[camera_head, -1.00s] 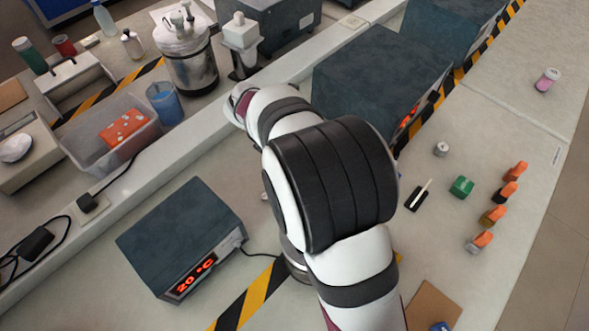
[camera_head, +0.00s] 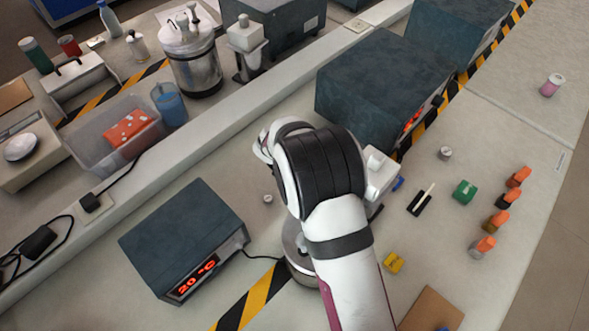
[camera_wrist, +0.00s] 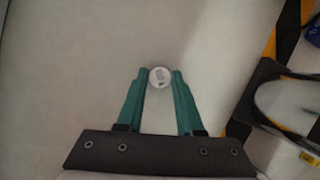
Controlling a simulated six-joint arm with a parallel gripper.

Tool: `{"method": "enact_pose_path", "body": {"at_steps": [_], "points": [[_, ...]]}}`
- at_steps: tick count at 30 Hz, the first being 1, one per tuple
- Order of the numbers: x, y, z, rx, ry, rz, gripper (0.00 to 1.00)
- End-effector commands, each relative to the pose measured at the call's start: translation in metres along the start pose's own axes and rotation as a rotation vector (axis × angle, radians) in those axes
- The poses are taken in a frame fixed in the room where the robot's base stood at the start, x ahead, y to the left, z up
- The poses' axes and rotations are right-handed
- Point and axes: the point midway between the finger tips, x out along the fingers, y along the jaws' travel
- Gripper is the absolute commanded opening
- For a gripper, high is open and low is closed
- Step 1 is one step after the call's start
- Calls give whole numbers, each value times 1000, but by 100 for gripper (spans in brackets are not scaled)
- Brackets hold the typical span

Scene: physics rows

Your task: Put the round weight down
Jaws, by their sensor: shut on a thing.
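The round weight (camera_wrist: 160,77) shows in the wrist view as a small pale, silvery disc with a marking on its face. It sits between the tips of my gripper's teal fingers (camera_wrist: 160,82), which are shut on it. Pale bench surface lies behind it; I cannot tell whether the weight touches the bench.
A grey box with a red display (camera_head: 185,240) stands lower left. Right of my arm are a green block (camera_head: 465,191), a yellow block (camera_head: 393,262) and several orange-topped items (camera_head: 483,247).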

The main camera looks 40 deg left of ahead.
Motion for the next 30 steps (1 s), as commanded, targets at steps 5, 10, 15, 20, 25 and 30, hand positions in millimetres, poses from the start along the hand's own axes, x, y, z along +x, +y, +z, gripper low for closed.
{"method": "enact_pose_path", "body": {"at_steps": [5,10,15,20,25,30], "points": [[1,0,0,0,0,0,59],[1,0,0,0,0,-1,66],[-1,0,0,0,0,0,66],[-25,1,1,2,-2,2,66],[-74,1,2,2,-3,3,66],[-110,1,1,1,-2,1,66]]}}
